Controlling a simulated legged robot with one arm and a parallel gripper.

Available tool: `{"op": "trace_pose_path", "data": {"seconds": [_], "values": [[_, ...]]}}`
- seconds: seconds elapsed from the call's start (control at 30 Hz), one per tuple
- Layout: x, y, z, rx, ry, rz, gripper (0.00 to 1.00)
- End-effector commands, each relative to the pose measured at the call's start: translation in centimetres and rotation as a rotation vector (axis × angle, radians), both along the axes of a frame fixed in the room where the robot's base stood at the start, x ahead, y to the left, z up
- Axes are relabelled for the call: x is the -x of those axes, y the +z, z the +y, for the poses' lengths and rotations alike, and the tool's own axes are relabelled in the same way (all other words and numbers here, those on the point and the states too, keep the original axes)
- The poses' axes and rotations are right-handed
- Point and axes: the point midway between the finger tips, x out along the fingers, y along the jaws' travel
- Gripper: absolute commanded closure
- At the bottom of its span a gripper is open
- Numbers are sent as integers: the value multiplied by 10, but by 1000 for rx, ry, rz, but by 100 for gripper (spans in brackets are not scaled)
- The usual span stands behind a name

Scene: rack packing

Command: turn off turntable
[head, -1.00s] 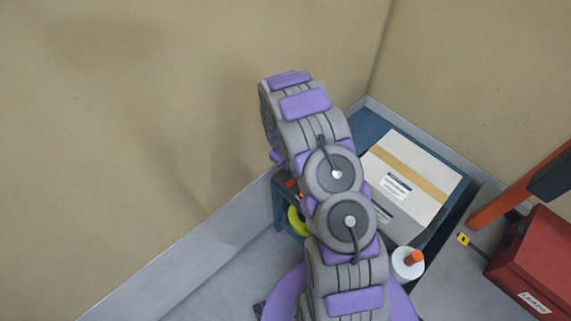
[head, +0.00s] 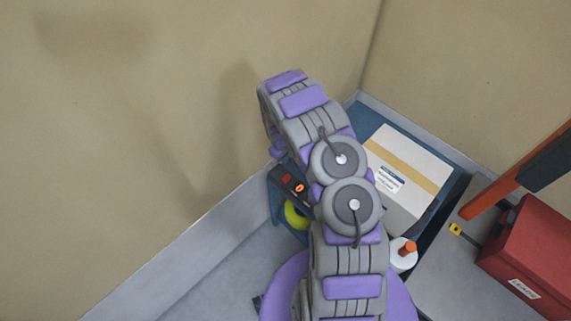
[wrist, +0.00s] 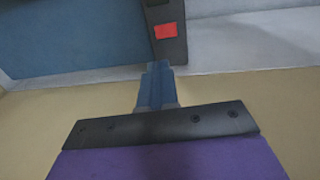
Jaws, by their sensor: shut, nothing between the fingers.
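A dark control box (head: 291,186) with a red patch and a glowing orange ring sits at the near left edge of a blue stand (head: 374,124), partly behind my arm. In the wrist view the dark box (wrist: 170,50) shows with its red square (wrist: 165,31). My gripper (wrist: 158,68) is shut and empty, its blue fingertips pointing at the dark box just below the red square; I cannot tell whether they touch. The orange ring is not in the wrist view, and my fingertips are hidden in the head view. I cannot make out a separate turntable.
A taped cardboard box (head: 407,178) lies on the blue stand. A yellow-green round thing (head: 295,215) is below the control box. A white bottle with an orange cap (head: 403,254), a red case (head: 525,258) and an orange bar (head: 515,180) are at right. Walls close the corner behind.

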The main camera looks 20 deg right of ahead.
Motion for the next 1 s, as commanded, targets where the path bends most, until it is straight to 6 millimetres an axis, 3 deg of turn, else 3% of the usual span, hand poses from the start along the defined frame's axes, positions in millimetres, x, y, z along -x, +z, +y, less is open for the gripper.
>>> {"op": "trace_pose_path", "data": {"seconds": [0.6,1.0], "values": [[-2,-109,-12,-4,-2,2,100],[-5,-128,-14,0,0,-1,100]]}}
